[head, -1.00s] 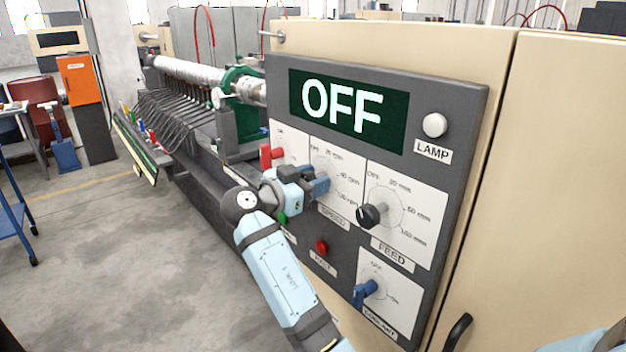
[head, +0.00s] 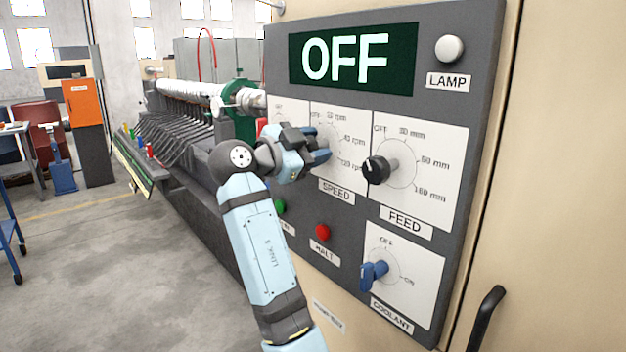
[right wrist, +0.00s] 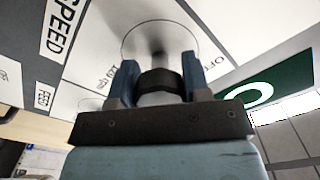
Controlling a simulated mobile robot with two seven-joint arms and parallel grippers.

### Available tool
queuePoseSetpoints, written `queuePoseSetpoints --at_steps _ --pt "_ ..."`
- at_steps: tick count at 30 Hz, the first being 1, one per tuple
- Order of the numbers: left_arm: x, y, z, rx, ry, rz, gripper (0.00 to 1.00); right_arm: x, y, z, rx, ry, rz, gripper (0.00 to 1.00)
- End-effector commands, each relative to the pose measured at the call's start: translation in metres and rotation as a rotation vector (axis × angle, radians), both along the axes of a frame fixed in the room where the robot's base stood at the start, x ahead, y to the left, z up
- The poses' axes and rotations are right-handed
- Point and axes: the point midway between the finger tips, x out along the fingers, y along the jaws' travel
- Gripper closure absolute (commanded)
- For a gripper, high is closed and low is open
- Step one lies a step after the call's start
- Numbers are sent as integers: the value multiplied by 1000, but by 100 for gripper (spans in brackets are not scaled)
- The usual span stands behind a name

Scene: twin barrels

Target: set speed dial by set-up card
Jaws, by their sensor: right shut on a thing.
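My right gripper (head: 318,150) is at the SPEED dial on the grey control panel, its blue fingers on both sides of the knob. In the right wrist view the fingers are shut on the dark speed dial (right wrist: 158,82), in front of its white scale plate. In the head view the gripper hides the knob, so its pointer setting cannot be told. The scale shows OFF and several rpm marks. The display (head: 345,57) reads OFF. My left gripper is not in view. I cannot make out a set-up card.
A black FEED dial (head: 377,170) is close right of the gripper, and a blue COOLANT knob (head: 374,275) is below it. A red HALT button (head: 323,232), a green button (head: 280,206) and a partly hidden red knob (head: 262,126) are nearby. The lamp (head: 450,48) is white.

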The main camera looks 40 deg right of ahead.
Motion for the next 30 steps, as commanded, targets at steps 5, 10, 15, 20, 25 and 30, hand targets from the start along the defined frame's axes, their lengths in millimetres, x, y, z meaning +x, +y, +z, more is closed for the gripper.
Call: queuePoseSetpoints --at_steps 5,10,15,20,25,30 --pt "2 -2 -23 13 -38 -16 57 0 -1 -8 10 -141 -1 80" --pt "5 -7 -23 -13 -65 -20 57 0 0 -5 19 -246 -1 80" --pt "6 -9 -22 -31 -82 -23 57 0 0 -3 25 -317 0 80" --pt "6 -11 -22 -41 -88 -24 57 0 0 -1 28 -354 0 80" --pt "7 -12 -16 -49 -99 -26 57 0 0 0 29 -368 0 80" --pt "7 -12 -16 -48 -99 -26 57 0 0 1 29 -369 0 80"
